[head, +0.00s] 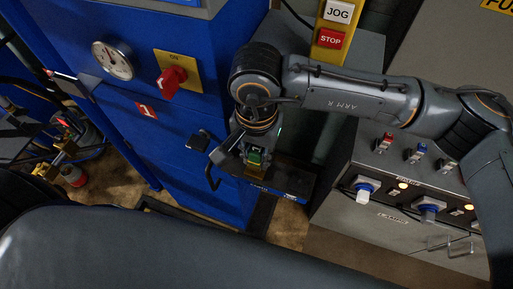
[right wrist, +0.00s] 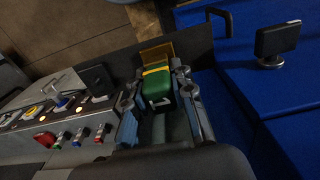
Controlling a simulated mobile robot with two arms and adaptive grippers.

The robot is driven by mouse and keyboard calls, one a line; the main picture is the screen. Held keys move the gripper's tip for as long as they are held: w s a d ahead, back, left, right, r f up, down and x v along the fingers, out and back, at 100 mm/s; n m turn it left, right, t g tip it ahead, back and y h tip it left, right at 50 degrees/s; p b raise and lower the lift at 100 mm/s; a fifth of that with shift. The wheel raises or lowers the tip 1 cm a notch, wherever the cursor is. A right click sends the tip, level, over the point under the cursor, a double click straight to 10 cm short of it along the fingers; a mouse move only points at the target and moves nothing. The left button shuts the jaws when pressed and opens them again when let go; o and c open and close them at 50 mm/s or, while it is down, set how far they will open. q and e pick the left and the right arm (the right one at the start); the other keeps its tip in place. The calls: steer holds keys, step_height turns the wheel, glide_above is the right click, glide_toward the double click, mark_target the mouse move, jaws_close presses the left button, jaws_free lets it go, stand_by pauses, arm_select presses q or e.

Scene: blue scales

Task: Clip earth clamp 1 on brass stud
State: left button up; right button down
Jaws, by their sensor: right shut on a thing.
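My right gripper (head: 254,158) is in front of the blue cabinet, pointing down, and is shut on a green clamp (head: 256,156). In the right wrist view the green clamp (right wrist: 160,88) has a yellow stripe and a "1" on it, and sits between the two fingers (right wrist: 158,98). A brass-coloured piece (right wrist: 156,52) shows just beyond the clamp's far end; I cannot tell whether it is the stud or part of the clamp, or whether the two touch.
The blue cabinet (head: 185,120) carries a gauge (head: 112,60) and a red rotary switch (head: 171,81). A grey panel (head: 405,190) with plugs and lamps stands at the right. A black handle (right wrist: 220,20) and a black box (right wrist: 278,40) stick out near the gripper.

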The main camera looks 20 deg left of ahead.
steer(key=shift+f, duration=0.3)
stand_by(0.5)
steer(key=shift+b, duration=0.3)
steer(key=shift+s+b, duration=0.1)
steer(key=shift+b, duration=0.25)
stand_by(0.7)
steer(key=shift+b, duration=0.6)
stand_by(0.6)
steer(key=shift+b, duration=0.6)
